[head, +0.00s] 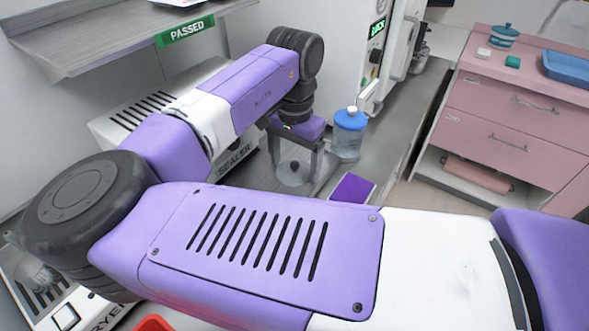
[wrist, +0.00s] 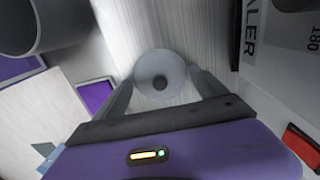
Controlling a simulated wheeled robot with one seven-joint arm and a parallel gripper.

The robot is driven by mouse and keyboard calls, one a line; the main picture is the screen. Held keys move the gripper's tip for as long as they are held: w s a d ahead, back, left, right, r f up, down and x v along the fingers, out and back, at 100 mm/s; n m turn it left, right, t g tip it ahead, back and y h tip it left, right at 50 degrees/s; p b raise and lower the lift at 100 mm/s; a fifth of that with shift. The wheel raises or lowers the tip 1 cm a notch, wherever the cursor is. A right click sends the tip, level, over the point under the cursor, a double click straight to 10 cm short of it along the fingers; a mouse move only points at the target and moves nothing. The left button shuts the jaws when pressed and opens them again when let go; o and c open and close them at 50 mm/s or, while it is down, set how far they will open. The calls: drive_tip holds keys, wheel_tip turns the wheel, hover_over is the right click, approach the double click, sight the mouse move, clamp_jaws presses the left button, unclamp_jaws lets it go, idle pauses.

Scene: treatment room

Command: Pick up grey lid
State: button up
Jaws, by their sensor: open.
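My gripper (wrist: 161,78) is open, with one finger on each side of the lid and nothing held. I cannot tell how far the fingertips are above the counter.
A clear jar with a blue lid (head: 349,119) stands close right of my gripper. A purple flat item (head: 353,188) lies nearer. The sealer (head: 236,160) stands close on the left. A pink cabinet (head: 515,110) is at the right, with a blue tray (head: 566,66) on top.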

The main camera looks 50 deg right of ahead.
drive_tip(key=c, duration=1.6)
drive_tip(key=shift+s+f, duration=0.1)
drive_tip(key=shift+c, duration=0.9)
